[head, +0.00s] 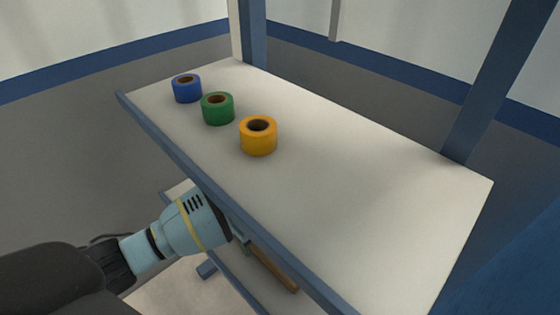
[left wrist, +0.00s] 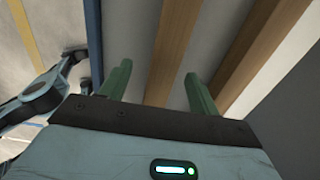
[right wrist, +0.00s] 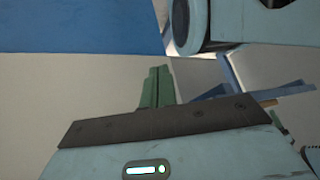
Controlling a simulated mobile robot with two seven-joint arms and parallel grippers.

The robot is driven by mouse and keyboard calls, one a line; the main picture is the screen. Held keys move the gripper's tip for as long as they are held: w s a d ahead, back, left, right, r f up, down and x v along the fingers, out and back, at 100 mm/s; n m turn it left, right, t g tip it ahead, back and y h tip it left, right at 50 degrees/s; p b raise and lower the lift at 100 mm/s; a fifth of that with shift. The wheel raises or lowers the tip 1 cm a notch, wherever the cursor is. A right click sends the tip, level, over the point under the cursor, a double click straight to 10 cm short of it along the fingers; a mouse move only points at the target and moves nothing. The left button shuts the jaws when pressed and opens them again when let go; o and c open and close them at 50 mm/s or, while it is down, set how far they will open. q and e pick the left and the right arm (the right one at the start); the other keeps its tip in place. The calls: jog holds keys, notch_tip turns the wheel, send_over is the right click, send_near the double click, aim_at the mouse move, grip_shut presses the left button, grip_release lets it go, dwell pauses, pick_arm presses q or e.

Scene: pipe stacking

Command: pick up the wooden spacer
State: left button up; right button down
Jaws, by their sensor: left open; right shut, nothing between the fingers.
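In the left wrist view, a wooden bar (left wrist: 174,48), which looks like the wooden spacer, runs between the two green fingers of my open left gripper (left wrist: 157,80). I cannot tell whether the fingers are level with it; no contact shows. A second wooden bar (left wrist: 258,50) runs just right of the right finger, and a paler strip (left wrist: 22,32) shows at the far left. In the head view, my left gripper reaches under the upper shelf edge, its fingers mostly hidden, near a brown wooden bar (head: 272,267). My right gripper (right wrist: 158,85) is shut and empty.
The upper shelf (head: 340,180) carries blue (head: 187,92), green (head: 218,111) and yellow (head: 258,140) rolls along its left part; its right part is clear. Its blue front edge (head: 215,195) overhangs the lower level. Blue posts (head: 497,80) stand behind the shelf.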

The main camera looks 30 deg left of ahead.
aim_at(258, 247)
pick_arm(q)
notch_tip(258, 247, down, 4)
jog(key=shift+a+f+b, duration=0.1)
jog(key=shift+b, duration=0.35)
jog(key=c, duration=1.2)
